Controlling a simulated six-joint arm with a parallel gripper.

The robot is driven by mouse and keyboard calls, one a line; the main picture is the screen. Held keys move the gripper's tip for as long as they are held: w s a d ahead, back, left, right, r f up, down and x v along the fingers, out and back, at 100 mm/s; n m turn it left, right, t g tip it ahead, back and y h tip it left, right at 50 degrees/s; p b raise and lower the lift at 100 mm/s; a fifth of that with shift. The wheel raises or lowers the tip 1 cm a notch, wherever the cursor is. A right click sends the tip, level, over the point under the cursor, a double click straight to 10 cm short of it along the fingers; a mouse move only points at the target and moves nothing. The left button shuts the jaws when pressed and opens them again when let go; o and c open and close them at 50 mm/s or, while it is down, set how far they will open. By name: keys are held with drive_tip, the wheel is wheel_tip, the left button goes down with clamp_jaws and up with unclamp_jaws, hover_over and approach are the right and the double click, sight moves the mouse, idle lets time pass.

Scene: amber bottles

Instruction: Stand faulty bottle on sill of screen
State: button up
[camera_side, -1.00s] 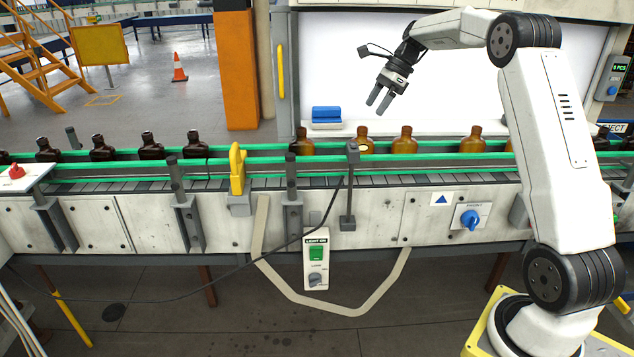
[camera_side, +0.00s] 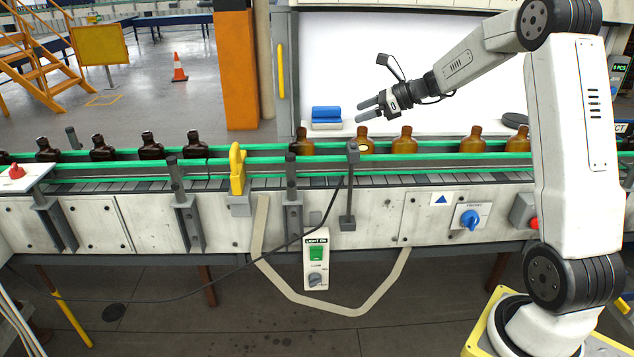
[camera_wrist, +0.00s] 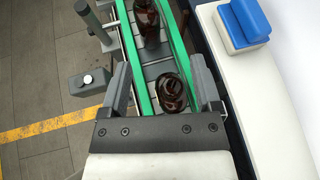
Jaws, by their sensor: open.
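An amber bottle (camera_side: 362,134) with a pale yellowish ring or patch low on its body stands upright on the conveyor in front of the lit white screen (camera_side: 420,70). The other bottles near it look plain amber. My gripper (camera_side: 360,111) is open and empty, tilted toward the left, just above and behind this bottle. In the wrist view, a dark bottle (camera_wrist: 172,92) shows between my open fingers (camera_wrist: 159,65), below them; I cannot tell which bottle it is. The sill (camera_side: 440,132) is the pale ledge along the screen's foot, and it shows in the wrist view (camera_wrist: 268,100).
A blue block (camera_side: 326,112) on a white base occupies the sill's left end. Green rails (camera_side: 270,147) flank the bottle row. Neighbouring bottles (camera_side: 303,142) (camera_side: 405,142) stand on either side. A dark round object (camera_side: 514,121) lies on the sill's right; the sill between is clear.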

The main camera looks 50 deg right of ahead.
sight(367, 129)
drive_tip(key=shift+s+d+f+m+t+h, duration=0.35)
drive_tip(key=shift+s+f+m+h, duration=0.35)
drive_tip(key=shift+m, duration=0.3)
drive_tip(key=shift+s+d+f+m+t+h, duration=0.2)
drive_tip(key=shift+s+f+m+t+h, duration=0.25)
drive_tip(key=shift+s+m+h, duration=0.4)
drive_tip(key=shift+s+d+f+m+t+h, duration=0.35)
drive_tip(key=shift+s+f+m+h, duration=0.25)
drive_tip(key=shift+m+h, duration=0.4)
drive_tip(key=shift+x, duration=1.35)
drive_tip(key=shift+w+a, duration=0.1)
drive_tip(key=shift+w, duration=0.05)
drive_tip(key=shift+x, duration=2.45)
clamp_jaws()
